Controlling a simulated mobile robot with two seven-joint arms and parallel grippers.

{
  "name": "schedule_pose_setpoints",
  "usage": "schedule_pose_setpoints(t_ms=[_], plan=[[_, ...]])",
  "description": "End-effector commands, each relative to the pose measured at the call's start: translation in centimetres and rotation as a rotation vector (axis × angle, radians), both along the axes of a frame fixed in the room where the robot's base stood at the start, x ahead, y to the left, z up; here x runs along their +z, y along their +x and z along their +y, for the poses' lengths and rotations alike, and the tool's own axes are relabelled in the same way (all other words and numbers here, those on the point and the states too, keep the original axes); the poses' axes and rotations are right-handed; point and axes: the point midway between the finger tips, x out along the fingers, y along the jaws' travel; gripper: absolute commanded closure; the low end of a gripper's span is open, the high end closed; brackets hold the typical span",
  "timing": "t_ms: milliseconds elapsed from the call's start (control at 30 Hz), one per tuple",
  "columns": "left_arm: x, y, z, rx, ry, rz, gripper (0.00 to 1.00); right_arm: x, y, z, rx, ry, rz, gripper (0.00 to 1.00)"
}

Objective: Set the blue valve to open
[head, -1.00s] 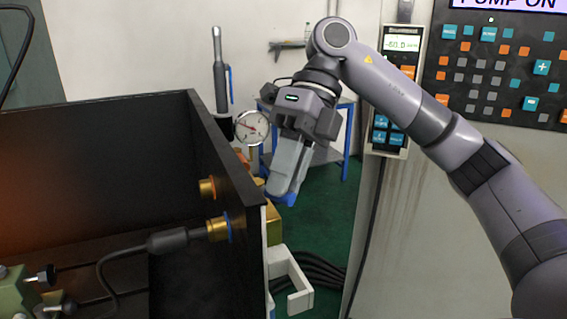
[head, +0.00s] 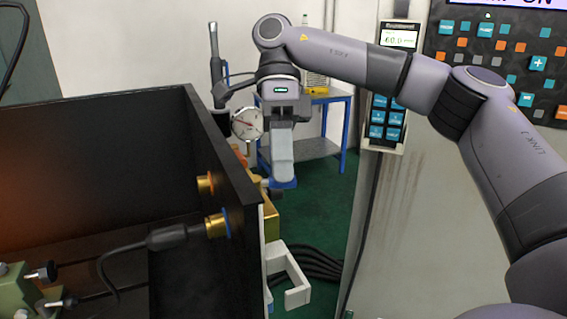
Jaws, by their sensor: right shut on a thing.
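The blue valve's handle (head: 284,184) shows as a small blue piece at the fingertips of my right gripper (head: 281,170), just outside the right wall of the black box. The gripper points down and is shut on the handle, hiding most of it. A brass body (head: 271,222) sits below the handle, partly behind the box wall. I cannot tell the handle's exact angle. My left gripper is not in view.
The black box wall (head: 205,150) stands close left of the gripper. A round gauge (head: 247,123) is just behind and left. A white hook bracket (head: 290,280) juts out below. The grey machine cabinet (head: 410,220) stands to the right, with green floor between.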

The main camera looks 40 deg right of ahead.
Motion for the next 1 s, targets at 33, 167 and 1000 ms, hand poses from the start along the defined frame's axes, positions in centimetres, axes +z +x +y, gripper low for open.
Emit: schedule_pose_setpoints(t_ms=[33, 167, 1000], plan=[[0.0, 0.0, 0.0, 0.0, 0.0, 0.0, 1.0, 0.2, 0.2, 0.0, 0.026, -0.005, -0.004, 1.0], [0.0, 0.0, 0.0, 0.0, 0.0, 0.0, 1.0, 0.2, 0.5, 0.0, 0.101, -0.005, -0.004, 1.0], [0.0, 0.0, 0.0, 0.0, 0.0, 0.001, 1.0, 0.1, 1.4, 0.0, 0.334, 0.001, -0.002, 1.0]])
